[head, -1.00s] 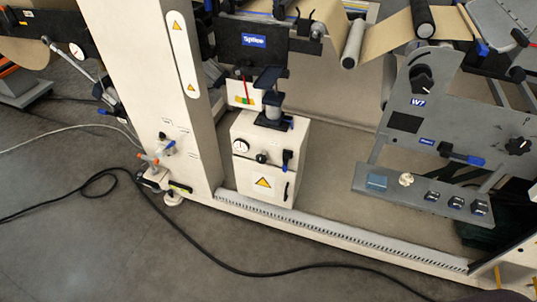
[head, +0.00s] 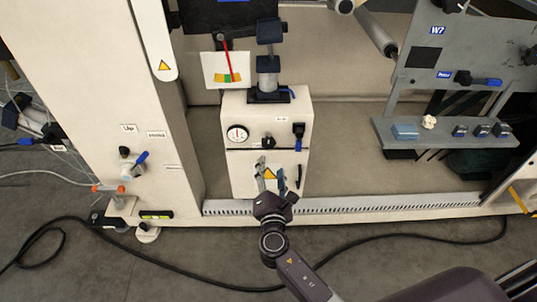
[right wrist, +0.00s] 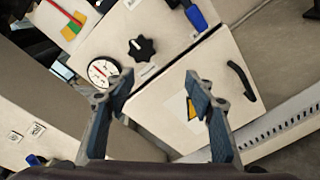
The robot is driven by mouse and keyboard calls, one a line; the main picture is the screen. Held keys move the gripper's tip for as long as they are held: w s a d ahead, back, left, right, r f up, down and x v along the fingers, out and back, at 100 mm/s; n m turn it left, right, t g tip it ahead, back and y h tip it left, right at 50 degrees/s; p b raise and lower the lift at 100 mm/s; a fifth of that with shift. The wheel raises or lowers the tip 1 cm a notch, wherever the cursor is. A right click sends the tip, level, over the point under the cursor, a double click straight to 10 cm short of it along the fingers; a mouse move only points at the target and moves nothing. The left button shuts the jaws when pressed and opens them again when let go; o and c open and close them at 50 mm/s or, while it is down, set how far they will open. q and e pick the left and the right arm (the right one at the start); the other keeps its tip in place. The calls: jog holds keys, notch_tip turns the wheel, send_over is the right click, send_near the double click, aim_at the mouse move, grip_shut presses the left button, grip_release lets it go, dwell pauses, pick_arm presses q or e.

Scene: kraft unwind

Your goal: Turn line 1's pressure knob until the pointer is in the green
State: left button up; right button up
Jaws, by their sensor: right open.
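A white cabinet (head: 232,178) carries a round white gauge (head: 237,133) with a black knob (head: 268,142) to its right. In the right wrist view the star-shaped knob (right wrist: 142,48) sits up and right of the gauge (right wrist: 102,70), whose needle is reddish; I cannot make out a green zone on it. Above the cabinet, a plate (head: 212,66) with a coloured scale has a red pointer. No line number is readable. My right gripper (head: 269,172) is open and empty before the cabinet's lower door, below the knob. It also shows in the right wrist view (right wrist: 158,78). My left gripper is out of view.
A blue-handled lever (head: 298,132) is right of the knob, and a dark door handle (right wrist: 240,80) is below. A white column (head: 100,85) stands at the left. A grey shelf (head: 450,140) juts out at the right. A black cable (head: 190,275) crosses the floor.

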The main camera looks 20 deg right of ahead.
aim_at(268, 145)
jog(key=shift+n+t, duration=0.4)
jog(key=shift+t, duration=0.1)
jog(key=w+r, duration=0.1)
jog(key=w, duration=0.1)
jog(key=w+d+r, duration=0.1)
jog(key=w, duration=0.1)
jog(key=w+r+b, duration=0.1)
jog(key=w, duration=0.1)
jog(key=shift+w+d, duration=0.15)
jog(key=shift+w, duration=0.2)
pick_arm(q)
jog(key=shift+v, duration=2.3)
pick_arm(e)
jog(key=shift+x, duration=0.8)
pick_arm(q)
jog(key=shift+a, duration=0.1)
pick_arm(e)
jog(key=shift+c, duration=0.7)
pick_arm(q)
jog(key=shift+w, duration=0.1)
pick_arm(e)
jog(key=c, duration=1)
